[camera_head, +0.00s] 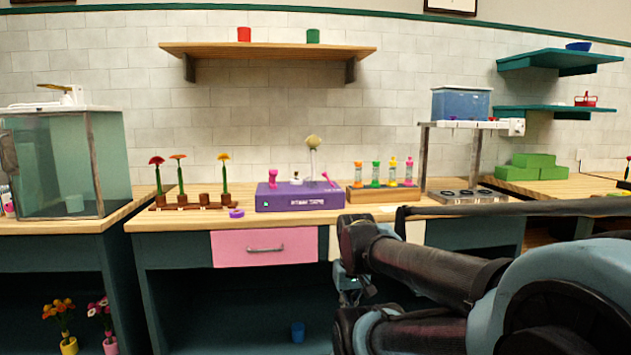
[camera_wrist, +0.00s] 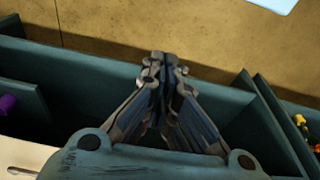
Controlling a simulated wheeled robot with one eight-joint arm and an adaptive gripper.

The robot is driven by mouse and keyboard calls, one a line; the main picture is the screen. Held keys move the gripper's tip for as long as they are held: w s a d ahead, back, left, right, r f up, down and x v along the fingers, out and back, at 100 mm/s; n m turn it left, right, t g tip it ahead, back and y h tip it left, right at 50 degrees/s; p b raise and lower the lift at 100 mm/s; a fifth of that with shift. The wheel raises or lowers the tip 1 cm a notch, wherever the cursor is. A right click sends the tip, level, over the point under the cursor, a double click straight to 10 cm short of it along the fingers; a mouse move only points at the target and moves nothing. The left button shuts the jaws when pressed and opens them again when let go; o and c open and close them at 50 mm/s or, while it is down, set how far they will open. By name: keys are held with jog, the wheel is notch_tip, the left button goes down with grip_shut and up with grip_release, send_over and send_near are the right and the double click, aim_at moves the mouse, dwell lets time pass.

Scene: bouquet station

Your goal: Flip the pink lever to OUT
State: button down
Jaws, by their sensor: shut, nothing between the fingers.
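A purple box (camera_head: 300,199) with pale lettering stands on the wooden counter. Two pink parts rise from its top: an upright knob-like part (camera_head: 273,180) at its left and a tilted lever-like part (camera_head: 327,179) at its right. No IN or OUT marking is readable, so I cannot tell the lever's setting. My gripper (camera_head: 352,290) hangs low in front of the counter, below and to the right of the box, apart from it. In the wrist view my gripper (camera_wrist: 163,62) has its fingers together and empty. No pink lever shows in that view.
A rack of colored tubes (camera_head: 383,193) is right of the box. A pink drawer (camera_head: 250,247) is below. My arm covers the counter's right front.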

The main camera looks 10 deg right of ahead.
jog(key=w+d+r+n+h, duration=0.3)
jog(key=w+r+n+h, duration=0.3)
jog(key=w+r+n, duration=0.95)
jog(key=w+a+r+n+t+h, duration=0.1)
jog(key=w+a+r+n, duration=0.3)
jog(key=w, duration=0.3)
jog(key=w+a+r+n+t+h, duration=0.2)
jog(key=w+a+r+n, duration=0.2)
jog(key=w, duration=0.4)
jog(key=w+a+r+n+t+h, duration=0.2)
jog(key=w+a+r+n, duration=0.3)
jog(key=w, duration=0.3)
jog(key=shift+r, duration=0.55)
